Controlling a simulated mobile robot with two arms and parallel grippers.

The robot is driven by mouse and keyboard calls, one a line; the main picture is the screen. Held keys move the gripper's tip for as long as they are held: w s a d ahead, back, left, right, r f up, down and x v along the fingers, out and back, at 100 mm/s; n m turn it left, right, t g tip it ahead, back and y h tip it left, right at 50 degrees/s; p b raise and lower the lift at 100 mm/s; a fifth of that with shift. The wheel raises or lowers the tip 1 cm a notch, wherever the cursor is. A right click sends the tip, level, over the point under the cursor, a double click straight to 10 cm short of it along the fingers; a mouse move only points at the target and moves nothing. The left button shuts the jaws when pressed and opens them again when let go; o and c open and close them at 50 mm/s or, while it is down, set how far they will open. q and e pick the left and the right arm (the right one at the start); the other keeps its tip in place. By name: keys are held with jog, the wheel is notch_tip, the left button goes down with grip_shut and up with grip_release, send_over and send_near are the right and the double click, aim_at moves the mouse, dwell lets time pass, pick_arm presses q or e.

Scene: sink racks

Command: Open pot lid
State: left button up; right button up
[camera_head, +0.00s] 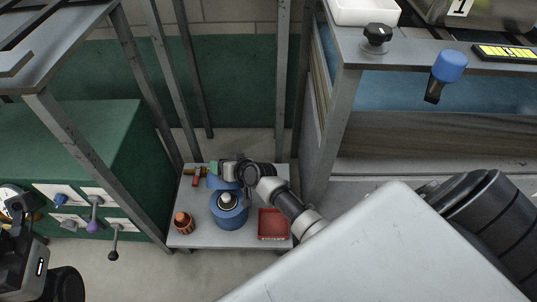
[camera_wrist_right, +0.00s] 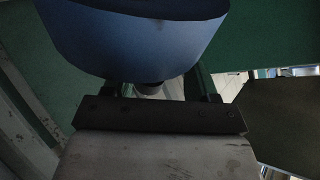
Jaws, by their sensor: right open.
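A blue round pot (camera_head: 228,217) stands on a small grey table, with a pale round piece at its centre. A second blue piece (camera_head: 217,183), which looks like the lid, lies behind it, partly covered by my right gripper (camera_head: 222,170). In the right wrist view, a blue rounded body (camera_wrist_right: 135,45) fills the top, with a grey knob-like stub (camera_wrist_right: 149,89) between the fingers of my right gripper (camera_wrist_right: 155,92). The fingers are apart; contact cannot be told. My left gripper (camera_head: 17,210) is at the left edge, away from the table; its fingers are unclear.
The small table (camera_head: 202,239) also holds a red tray (camera_head: 272,224), an orange-brown round item (camera_head: 183,222) and a red-handled tool (camera_head: 196,178). Metal posts stand behind it. A green drawer cabinet (camera_head: 75,150) is left and a workbench (camera_head: 350,55) right.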

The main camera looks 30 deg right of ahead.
aim_at(225, 185)
jog(key=s+a+f+t+b, duration=0.1)
jog(key=b, duration=0.1)
jog(key=s+a+n+t+b, duration=0.1)
jog(key=b, duration=0.2)
jog(key=s+a+f+n+t+b, duration=0.1)
jog(key=s+b, duration=0.1)
jog(key=shift+f+h+b, duration=0.3)
jog(key=shift+b, duration=0.05)
jog(key=s+a+f+n+t+b, duration=0.1)
jog(key=b, duration=0.4)
jog(key=s+f+n+t+b, duration=0.1)
jog(key=b, duration=0.5)
jog(key=shift+s+a+f+n+t+b, duration=0.2)
jog(key=shift+s+a+n+t+b, duration=0.1)
jog(key=shift+s+a+n+t, duration=0.1)
jog(key=s+d+f+g+p, duration=0.1)
jog(key=s+d+p, duration=0.3)
jog(key=s+p, duration=0.7)
jog(key=shift+s+f+g+h, duration=0.15)
jog(key=shift+s+g+h, duration=0.15)
jog(key=shift+s+g, duration=0.4)
jog(key=shift+s, duration=0.1)
